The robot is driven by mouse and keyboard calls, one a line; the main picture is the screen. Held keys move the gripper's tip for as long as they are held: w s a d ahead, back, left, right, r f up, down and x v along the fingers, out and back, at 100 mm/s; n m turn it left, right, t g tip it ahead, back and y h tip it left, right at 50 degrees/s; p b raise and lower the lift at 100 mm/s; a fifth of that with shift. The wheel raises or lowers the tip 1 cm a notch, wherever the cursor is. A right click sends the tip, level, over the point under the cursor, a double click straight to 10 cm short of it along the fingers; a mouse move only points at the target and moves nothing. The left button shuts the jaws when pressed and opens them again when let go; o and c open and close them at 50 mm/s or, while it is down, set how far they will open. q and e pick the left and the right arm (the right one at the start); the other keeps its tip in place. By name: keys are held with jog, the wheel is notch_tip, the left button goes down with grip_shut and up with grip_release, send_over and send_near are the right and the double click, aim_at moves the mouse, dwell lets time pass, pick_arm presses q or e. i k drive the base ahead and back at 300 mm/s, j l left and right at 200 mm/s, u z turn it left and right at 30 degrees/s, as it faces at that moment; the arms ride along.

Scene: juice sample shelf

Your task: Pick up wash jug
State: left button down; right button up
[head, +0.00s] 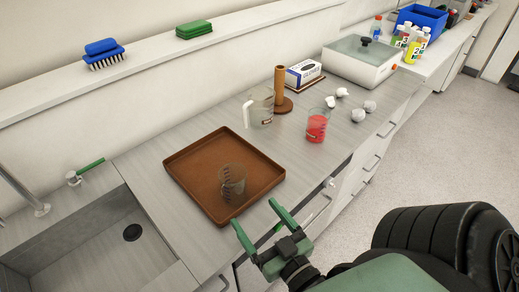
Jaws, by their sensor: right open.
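A clear jug with a white handle (261,112) stands upright on the grey counter, behind and to the right of the brown tray (185,159). I take it to be the wash jug. A small clear beaker (232,184) with dark markings stands in the tray's near right part. A clear beaker holding red liquid (317,131) stands to the right of the jug. My right gripper (255,213) is open and empty at the counter's front edge, near the tray's front corner and well short of the jug. My left gripper is not in view.
A brown upright post (279,85) on a round base stands just behind the jug. Crumpled white pieces (358,115) lie right of the red beaker. A sink (95,245) opens at the left. A box (304,71) and a white lidded appliance (358,62) stand farther back.

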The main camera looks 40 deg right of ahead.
aim_at(261, 103)
jog(key=z, duration=1.25)
